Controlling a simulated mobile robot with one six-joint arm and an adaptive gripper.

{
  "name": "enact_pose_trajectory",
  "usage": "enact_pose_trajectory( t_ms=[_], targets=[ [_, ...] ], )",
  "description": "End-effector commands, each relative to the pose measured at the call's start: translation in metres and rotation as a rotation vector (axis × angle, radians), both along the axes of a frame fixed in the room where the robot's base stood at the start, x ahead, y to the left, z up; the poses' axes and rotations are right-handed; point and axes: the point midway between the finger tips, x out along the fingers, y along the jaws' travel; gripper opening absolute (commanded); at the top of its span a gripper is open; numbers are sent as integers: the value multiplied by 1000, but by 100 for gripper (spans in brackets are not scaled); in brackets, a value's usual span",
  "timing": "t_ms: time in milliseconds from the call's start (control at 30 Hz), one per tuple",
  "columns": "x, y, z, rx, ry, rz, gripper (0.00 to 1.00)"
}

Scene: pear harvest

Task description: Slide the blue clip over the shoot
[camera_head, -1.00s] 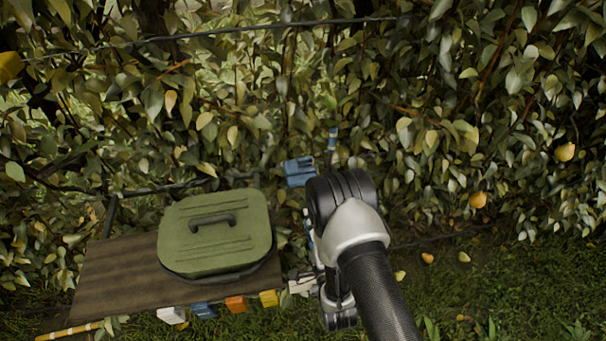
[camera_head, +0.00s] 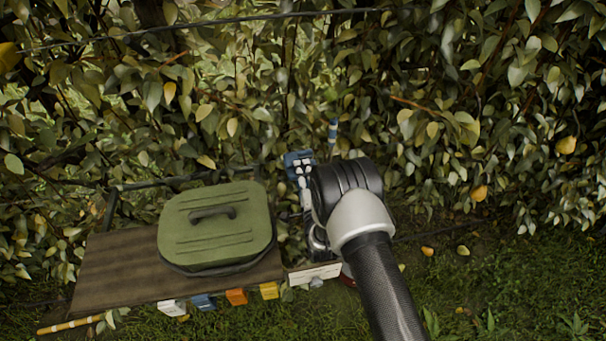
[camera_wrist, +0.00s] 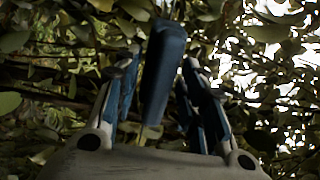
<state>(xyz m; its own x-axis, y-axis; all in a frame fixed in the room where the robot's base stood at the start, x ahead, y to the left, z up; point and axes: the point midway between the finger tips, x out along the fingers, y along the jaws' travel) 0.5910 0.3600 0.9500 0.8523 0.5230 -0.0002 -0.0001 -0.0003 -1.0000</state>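A blue piece (camera_head: 298,158), which looks like the blue clip, stands in front of the foliage, right of the green case. My gripper (camera_head: 303,172) is close up to it, its pale fingers overlapping it in the head view. In the wrist view a long dark blue piece (camera_wrist: 163,72) rises between the two fingers of my gripper (camera_wrist: 162,88). Narrow gaps show on both sides, so the fingers look open around it. A thin pale stem (camera_wrist: 142,134) shows below it.
A green lidded case (camera_head: 215,230) sits on a brown board (camera_head: 115,275). White, blue, orange and yellow blocks (camera_head: 237,297) line its front edge. A white box-like piece (camera_head: 315,272) is beside the board. Dense leaves fill the back; grass lies at the right front.

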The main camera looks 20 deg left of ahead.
Motion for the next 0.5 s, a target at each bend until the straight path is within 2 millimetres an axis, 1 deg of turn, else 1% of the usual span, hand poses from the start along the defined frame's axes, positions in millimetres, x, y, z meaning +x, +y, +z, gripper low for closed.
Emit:
enact_pose_trajectory(
  t_ms=[200,500],
  targets=[
    [0,0,0,0,0,0,38],
    [0,0,0,0,0,0,19]
  ],
)
